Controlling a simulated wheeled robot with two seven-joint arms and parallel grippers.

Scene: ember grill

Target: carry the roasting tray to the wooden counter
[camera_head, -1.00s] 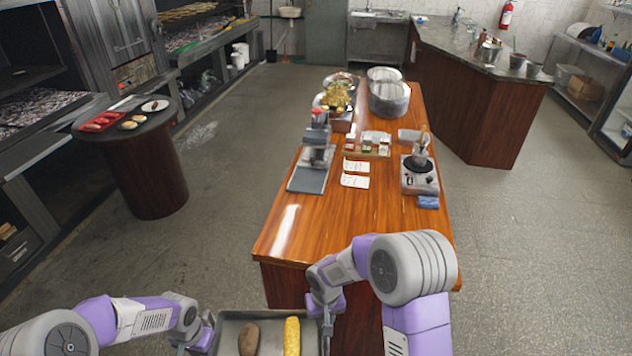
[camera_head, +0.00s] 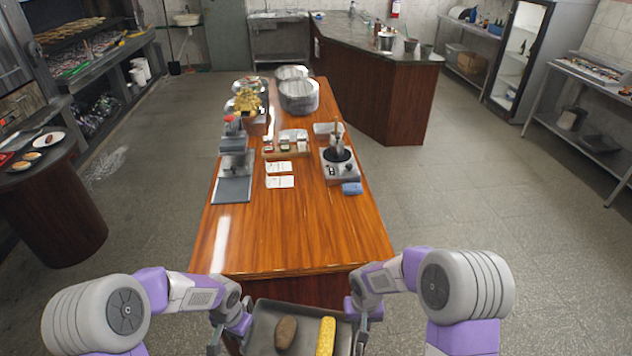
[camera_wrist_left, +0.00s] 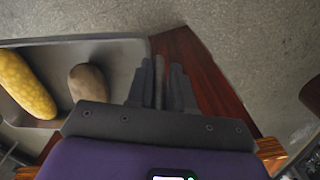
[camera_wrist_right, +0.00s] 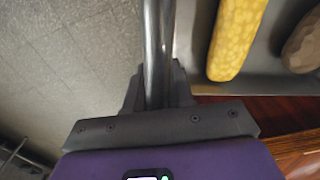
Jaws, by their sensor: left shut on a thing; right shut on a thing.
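The grey roasting tray (camera_head: 304,312) is at the bottom of the head view, held up between my two grippers in front of the near end of the wooden counter (camera_head: 300,240). A brown potato (camera_head: 286,333) and a yellow corn cob (camera_head: 326,338) lie in it. My left gripper (camera_head: 229,335) is shut on the tray's left side; the left wrist view shows its fingers (camera_wrist_left: 160,85) at the tray's edge. My right gripper (camera_head: 360,328) is shut on the tray's right side; in the right wrist view a metal bar (camera_wrist_right: 158,50) runs between its fingers.
The counter's near part is bare. Farther back stand a scale-like device (camera_head: 234,178), paper cards (camera_head: 280,175), a hot plate (camera_head: 340,168), a blue sponge (camera_head: 352,188) and large pots (camera_head: 298,95). A round table (camera_head: 50,200) stands left.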

